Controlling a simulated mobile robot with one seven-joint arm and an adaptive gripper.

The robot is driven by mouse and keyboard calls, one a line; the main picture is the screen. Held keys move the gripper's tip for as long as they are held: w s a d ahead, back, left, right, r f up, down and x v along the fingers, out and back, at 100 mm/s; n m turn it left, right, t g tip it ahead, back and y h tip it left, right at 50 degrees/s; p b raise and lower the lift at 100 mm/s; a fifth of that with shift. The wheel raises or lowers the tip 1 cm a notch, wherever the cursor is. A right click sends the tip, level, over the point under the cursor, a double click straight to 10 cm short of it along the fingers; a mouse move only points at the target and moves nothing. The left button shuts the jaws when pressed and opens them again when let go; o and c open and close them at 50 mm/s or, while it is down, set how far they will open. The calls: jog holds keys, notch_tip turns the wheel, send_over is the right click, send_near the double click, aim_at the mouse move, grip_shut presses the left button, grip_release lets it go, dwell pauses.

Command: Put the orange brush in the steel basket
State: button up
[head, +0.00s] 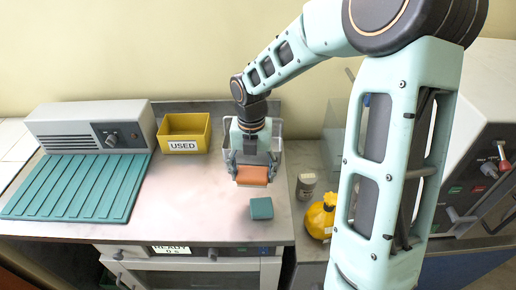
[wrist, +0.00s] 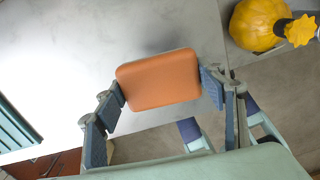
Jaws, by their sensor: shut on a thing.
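The orange brush (head: 251,175), a rounded block, is held between the fingers of my gripper (head: 252,168). It is raised above the worktop in the head view. In the wrist view the orange brush (wrist: 158,80) fills the gap between the two fingertips (wrist: 163,90). The steel basket (head: 280,130) appears to stand at the back right of the worktop, directly behind my gripper, which hides most of it. Its inside cannot be seen. The brush is in front of the basket in the head view.
A teal block (head: 261,208) lies on the worktop in front of my gripper. A yellow bin labelled USED (head: 184,132) stands back left of it. A ribbed teal mat (head: 75,188) lies farther left.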

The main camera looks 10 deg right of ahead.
jog(key=w+d+p, duration=0.1)
jog(key=w, duration=0.4)
jog(key=w+d+p, duration=0.1)
jog(key=w, duration=0.5)
jog(key=w+d+f+p, duration=0.1)
jog(key=w, duration=0.5)
jog(key=shift+w+d, duration=0.1)
jog(key=shift+d, duration=0.05)
jog(key=shift+f+p, duration=0.35)
jog(key=shift+f, duration=2.65)
jog(key=shift+f, duration=0.1)
jog(key=shift+f, duration=0.15)
jog(key=o, duration=1.1)
